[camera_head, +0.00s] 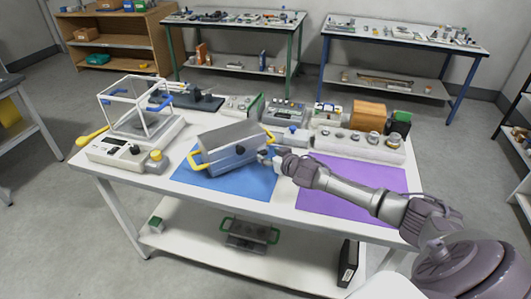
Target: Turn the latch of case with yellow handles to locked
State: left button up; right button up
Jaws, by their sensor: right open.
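The case with yellow handles (215,160) sits on the blue mat (250,188) near the middle of the table. It is grey, with a yellow handle at its left end and another at its right end. A small dark latch (240,149) shows on its front face; its exact setting is too small to tell. My right gripper (264,155) is open, just right of the latch, close to the case's front right side. Whether it touches the case cannot be told. My left gripper is not in view.
A balance with a clear box frame (148,128) stands on the table's left. A purple mat (375,207) lies under my right arm. A row of weights in a white block (340,147) and several devices line the back. A case with green handles (248,236) is on the lower shelf.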

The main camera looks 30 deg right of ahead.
aim_at(263, 152)
jog(key=shift+x, duration=1.65)
jog(key=shift+c, duration=0.3)
jog(key=shift+a, duration=0.1)
grip_shut()
